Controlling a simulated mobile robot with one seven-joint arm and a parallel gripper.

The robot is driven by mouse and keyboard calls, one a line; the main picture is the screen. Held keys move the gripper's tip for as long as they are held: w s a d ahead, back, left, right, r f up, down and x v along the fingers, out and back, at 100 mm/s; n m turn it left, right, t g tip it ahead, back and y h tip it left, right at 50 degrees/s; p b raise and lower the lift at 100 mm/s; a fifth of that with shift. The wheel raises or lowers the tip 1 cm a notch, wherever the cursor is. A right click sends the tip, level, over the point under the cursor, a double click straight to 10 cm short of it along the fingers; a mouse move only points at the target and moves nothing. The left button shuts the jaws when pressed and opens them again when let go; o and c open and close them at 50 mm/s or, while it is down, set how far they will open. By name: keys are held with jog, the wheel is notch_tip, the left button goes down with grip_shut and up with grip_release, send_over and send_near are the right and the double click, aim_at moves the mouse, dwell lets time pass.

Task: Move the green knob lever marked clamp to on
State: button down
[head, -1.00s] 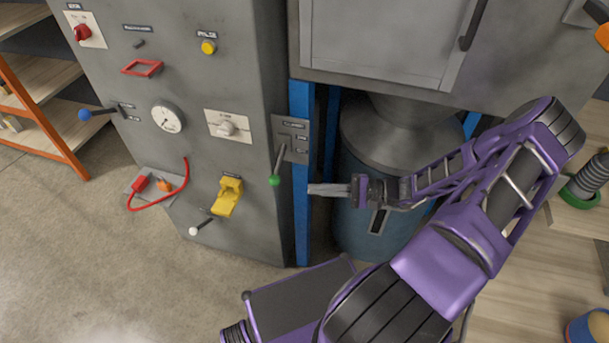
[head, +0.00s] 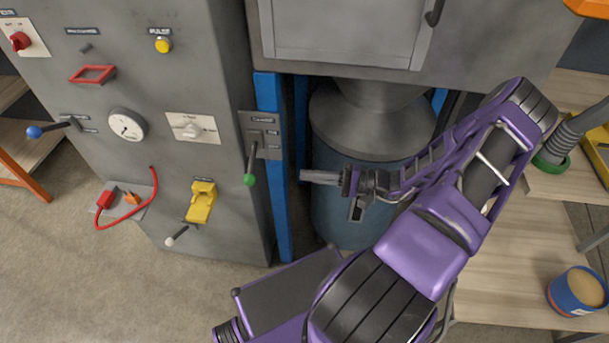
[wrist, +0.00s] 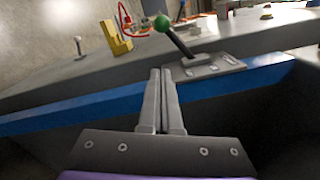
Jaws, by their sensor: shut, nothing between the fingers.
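The clamp lever has a dark shaft and a green knob (head: 249,180). It hangs down from a small grey plate (head: 262,132) on the machine's right edge, which carries a label and position marks too small to read fully. In the wrist view the green knob (wrist: 162,23) stands out from the panel, just beyond the fingertips. My gripper (head: 303,176) is shut and empty, to the right of the knob and apart from it. In the wrist view the two fingers (wrist: 161,72) lie together, pointing toward the lever.
A blue post (head: 273,170) runs down between the lever plate and my gripper. A blue-grey drum (head: 340,210) stands behind my arm. Other controls on the panel include a yellow switch (head: 201,203), a white-knobbed lever (head: 172,241) and a blue-knobbed lever (head: 35,132).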

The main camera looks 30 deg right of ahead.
aim_at(251, 165)
jog(key=w+a+r, duration=0.1)
jog(key=w+a, duration=0.2)
jog(key=a, duration=0.7)
jog(key=shift+w, duration=0.4)
jog(key=shift+r, duration=0.1)
jog(key=shift+s+a+r+m, duration=0.1)
jog(key=shift+s+r+m, duration=0.1)
jog(key=shift+m, duration=0.2)
